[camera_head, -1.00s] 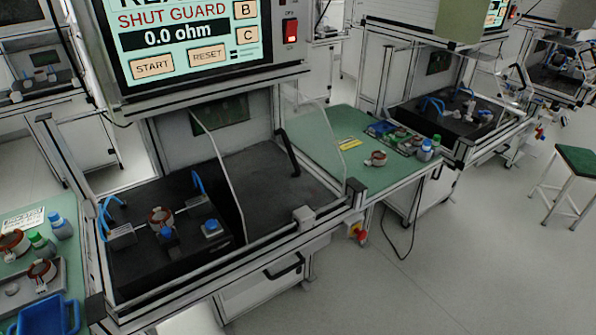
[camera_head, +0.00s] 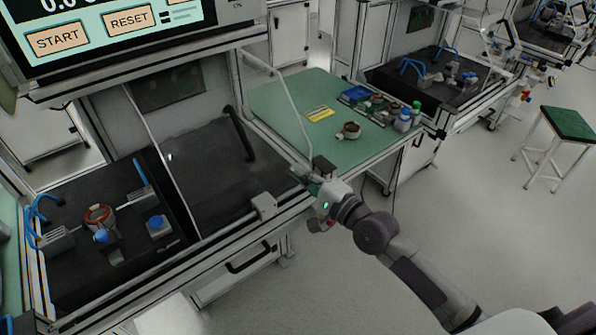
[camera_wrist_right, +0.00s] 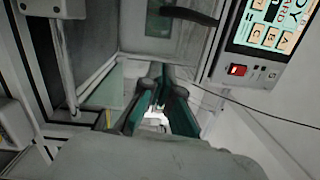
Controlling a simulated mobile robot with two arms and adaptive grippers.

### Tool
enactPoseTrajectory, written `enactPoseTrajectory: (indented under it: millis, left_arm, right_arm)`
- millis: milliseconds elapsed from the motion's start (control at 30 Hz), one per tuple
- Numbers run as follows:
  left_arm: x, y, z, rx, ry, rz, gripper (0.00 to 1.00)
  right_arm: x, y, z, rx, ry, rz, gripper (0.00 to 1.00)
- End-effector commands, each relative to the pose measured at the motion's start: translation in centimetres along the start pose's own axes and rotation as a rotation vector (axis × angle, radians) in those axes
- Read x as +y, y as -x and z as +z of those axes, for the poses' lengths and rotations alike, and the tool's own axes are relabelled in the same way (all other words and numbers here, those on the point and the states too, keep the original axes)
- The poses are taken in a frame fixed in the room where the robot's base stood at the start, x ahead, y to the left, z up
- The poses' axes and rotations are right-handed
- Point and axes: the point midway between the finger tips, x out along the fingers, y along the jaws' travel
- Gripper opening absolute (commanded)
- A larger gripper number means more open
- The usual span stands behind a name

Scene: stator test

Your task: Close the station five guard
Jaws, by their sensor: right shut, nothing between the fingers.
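The station guard is a clear sliding panel with pale edges (camera_head: 160,146) and a black upright bar handle (camera_head: 240,133). It stands over the bare dark right half of the bench bay. The left half, with the copper-wound stator (camera_head: 99,217) in its fixture, is uncovered. My right gripper (camera_head: 303,178) is shut and empty at the bay's front right corner, right of and nearer than the handle, apart from it. In the right wrist view the fingers (camera_wrist_right: 157,108) show with nothing between them, and a dark bar (camera_wrist_right: 190,15) shows at the top. My left gripper is out of view.
The tester screen (camera_head: 110,30) with START and RESET hangs above the bay. A grey block (camera_head: 264,205) sits on the front rail, and a black block (camera_head: 324,168) stands close to my gripper. A green table (camera_head: 310,145) with parts and bottles adjoins on the right.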

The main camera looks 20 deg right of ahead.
Motion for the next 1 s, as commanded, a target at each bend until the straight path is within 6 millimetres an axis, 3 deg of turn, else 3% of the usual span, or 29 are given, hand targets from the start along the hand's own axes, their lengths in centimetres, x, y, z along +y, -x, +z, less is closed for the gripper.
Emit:
enactPoseTrajectory:
  millis: [100, 333, 400, 600, 1000]
  left_arm:
    - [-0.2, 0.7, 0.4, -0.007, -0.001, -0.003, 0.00]
    - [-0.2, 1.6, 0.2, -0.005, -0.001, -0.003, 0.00]
    - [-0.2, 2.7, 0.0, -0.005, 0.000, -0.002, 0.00]
    - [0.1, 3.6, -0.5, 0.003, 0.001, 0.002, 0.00]
    - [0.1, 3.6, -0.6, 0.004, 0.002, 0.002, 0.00]
  right_arm:
    - [-0.4, -2.8, 0.0, 0.000, 0.002, -0.003, 0.00]
    - [-0.3, -7.3, 0.3, 0.000, 0.001, 0.000, 0.00]
    - [-0.4, -7.4, 1.7, 0.000, -0.003, 0.002, 0.00]
    - [-0.1, -7.8, 3.5, 0.001, 0.001, 0.001, 0.00]
    - [0.1, -7.8, 3.8, 0.002, 0.004, 0.001, 0.00]
